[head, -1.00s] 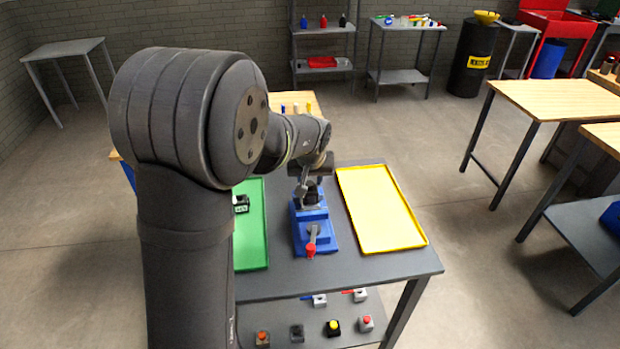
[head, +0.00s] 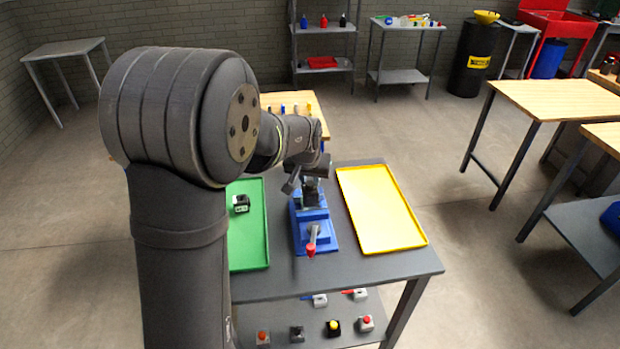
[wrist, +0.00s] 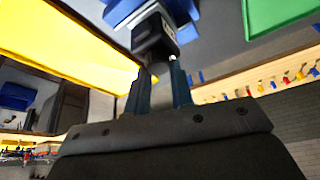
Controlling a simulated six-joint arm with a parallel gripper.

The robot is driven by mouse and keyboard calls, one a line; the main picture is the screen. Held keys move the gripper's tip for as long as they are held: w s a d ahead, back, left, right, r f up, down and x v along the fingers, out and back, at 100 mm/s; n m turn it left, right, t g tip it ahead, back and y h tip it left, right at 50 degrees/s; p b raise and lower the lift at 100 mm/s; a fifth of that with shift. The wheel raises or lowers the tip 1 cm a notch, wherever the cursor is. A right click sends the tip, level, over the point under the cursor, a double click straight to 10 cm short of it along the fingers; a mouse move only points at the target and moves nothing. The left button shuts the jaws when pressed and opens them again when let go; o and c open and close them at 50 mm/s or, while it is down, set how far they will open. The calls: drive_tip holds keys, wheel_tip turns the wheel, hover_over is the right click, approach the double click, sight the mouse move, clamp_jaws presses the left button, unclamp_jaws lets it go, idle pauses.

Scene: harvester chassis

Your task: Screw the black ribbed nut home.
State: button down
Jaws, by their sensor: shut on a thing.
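A blue vise (head: 314,236) with a red-tipped handle stands mid-bench in the head view. A black part (head: 311,193) sits upright at its jaws. My gripper (head: 300,187) is tilted against the top of that part. In the wrist view a dark block (wrist: 153,36) with a pale label lies just beyond the fingertips of my gripper (wrist: 162,72), over the blue vise (wrist: 125,10). The fingers are shut on the black ribbed nut, which they mostly hide. Its ribs and thread cannot be made out.
A green tray (head: 252,250) with a black, white-labelled part (head: 241,203) lies left of the vise. An empty yellow tray (head: 385,210) lies to the right. Several switches and buttons stand on the lower shelf (head: 285,340). Bare bench shows between the trays and the vise.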

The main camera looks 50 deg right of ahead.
drive_tip(key=shift+m+g, duration=0.4)
drive_tip(key=shift+m, duration=0.9)
drive_tip(key=m+g, duration=0.1)
drive_tip(key=m, duration=0.2)
drive_tip(key=shift+m+g, duration=0.5)
drive_tip(key=shift+m, duration=0.6)
drive_tip(key=m+g, duration=0.1)
drive_tip(key=m, duration=0.2)
drive_tip(key=shift+f+m, duration=0.1)
drive_tip(key=shift+m, duration=0.3)
drive_tip(key=shift+m+g, duration=0.5)
drive_tip(key=shift+m, duration=0.2)
drive_tip(key=shift+y, duration=0.3)
